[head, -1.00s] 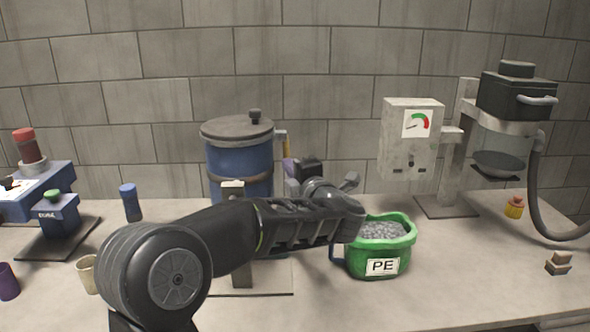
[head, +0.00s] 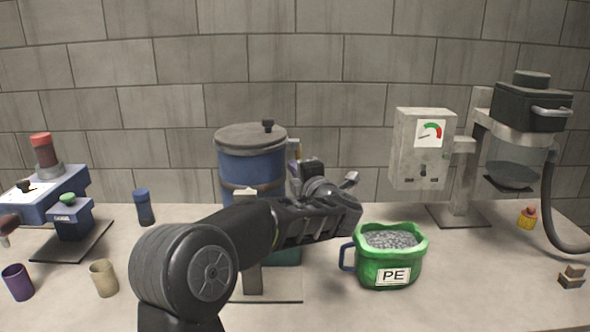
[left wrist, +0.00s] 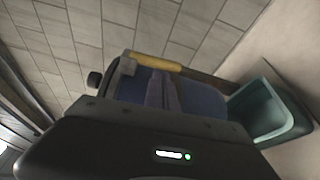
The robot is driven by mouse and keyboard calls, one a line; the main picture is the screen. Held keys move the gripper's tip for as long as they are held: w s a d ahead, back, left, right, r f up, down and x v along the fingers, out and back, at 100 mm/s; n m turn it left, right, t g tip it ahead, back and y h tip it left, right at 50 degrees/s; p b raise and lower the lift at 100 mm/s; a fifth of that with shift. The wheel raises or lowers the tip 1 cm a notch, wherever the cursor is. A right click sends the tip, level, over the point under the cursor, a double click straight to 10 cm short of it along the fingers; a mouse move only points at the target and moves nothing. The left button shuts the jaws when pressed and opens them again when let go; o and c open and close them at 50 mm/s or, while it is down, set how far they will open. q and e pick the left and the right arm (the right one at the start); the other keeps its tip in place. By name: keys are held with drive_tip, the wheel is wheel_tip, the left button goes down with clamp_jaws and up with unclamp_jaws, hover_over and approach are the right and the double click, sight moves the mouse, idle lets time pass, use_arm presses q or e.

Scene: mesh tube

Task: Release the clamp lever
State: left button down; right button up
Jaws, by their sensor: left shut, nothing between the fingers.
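The blue drum (head: 250,168) with a grey lid stands behind my left arm in the head view. The clamp lever (head: 297,153), with a yellow grip, shows at the drum's right side, partly hidden by my gripper. In the left wrist view its yellow grip (left wrist: 152,63) runs across the drum's blue wall (left wrist: 203,98), just past my fingertips. My left gripper (head: 294,172) is shut and empty beside the drum. Its two fingers (left wrist: 162,82) lie together in the left wrist view, close to the lever; I cannot tell whether they touch it. My right gripper is not in view.
A green PE bag (head: 366,266) of grey pellets stands right of my forearm. A teal bin (left wrist: 262,112) sits below the drum. A grey gauge box (head: 408,150) stands at right. Loose cups, such as a beige one (head: 104,280), are at left.

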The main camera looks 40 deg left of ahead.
use_arm(q)
drive_tip(key=shift+w+d+n+b, duration=0.2)
drive_tip(key=shift+n+b, duration=0.1)
drive_tip(key=shift+n, duration=0.2)
drive_tip(key=w+d+n+h, duration=0.1)
drive_tip(key=n, duration=0.2)
drive_tip(key=d+r+n+h+b, duration=0.1)
drive_tip(key=n+h, duration=0.1)
drive_tip(key=n, duration=0.1)
drive_tip(key=w+d+r+n+h, duration=0.1)
drive_tip(key=n+h, duration=0.1)
drive_tip(key=n, duration=0.1)
drive_tip(key=shift+w+d+r+n+t+b, duration=0.2)
drive_tip(key=shift+w+d+n+t+b, duration=0.05)
drive_tip(key=shift+w+n+t+b, duration=0.1)
idle(0.4)
drive_tip(key=shift+w+d+f, duration=0.15)
drive_tip(key=shift+w+d, duration=0.3)
drive_tip(key=shift+d, duration=0.2)
